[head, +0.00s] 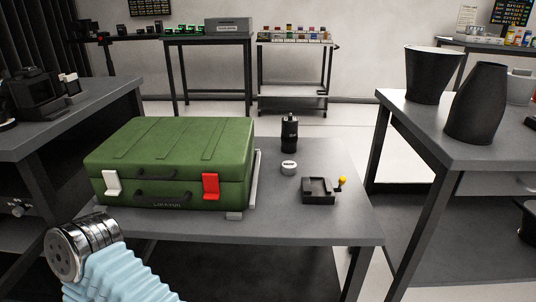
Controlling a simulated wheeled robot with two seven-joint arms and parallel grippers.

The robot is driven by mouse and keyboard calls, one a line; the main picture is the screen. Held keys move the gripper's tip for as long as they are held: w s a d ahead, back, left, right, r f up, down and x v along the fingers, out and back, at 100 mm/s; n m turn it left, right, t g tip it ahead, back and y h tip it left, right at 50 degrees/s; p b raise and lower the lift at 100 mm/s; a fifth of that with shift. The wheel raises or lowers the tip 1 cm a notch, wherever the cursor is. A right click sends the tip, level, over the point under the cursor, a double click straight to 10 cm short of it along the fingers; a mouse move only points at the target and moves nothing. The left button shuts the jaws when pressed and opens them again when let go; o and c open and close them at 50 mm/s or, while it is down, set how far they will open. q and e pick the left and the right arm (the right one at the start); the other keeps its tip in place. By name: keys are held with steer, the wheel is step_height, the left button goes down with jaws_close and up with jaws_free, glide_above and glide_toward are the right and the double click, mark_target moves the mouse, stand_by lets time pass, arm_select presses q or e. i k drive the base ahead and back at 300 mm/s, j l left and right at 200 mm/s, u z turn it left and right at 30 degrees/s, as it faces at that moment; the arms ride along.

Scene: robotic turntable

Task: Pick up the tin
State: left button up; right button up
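A small round light-coloured tin (288,168) with dark lettering on it sits on the grey table (305,225), right of a green case. It stands between a black cylindrical device behind it and a small black fixture in front of it to the right. Nothing is touching it that I can see. Part of my own arm, with a pale blue ribbed sleeve and a metal joint, shows at the lower left, well away from the tin. No gripper fingers show for either arm.
The large green case (170,150), with one white and one red latch, fills the table's left. The black device (289,132) and the black fixture (318,191) with a yellow knob flank the tin. Black vases (477,105) stand on the right table. The front right of the middle table is clear.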

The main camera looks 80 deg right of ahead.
mark_target(289, 168)
steer(key=z, duration=0.45)
steer(key=i+z, duration=0.1)
steer(key=z, duration=1.25)
steer(key=i+z, duration=0.1)
steer(key=z, duration=0.8)
steer(key=i+j, duration=0.05)
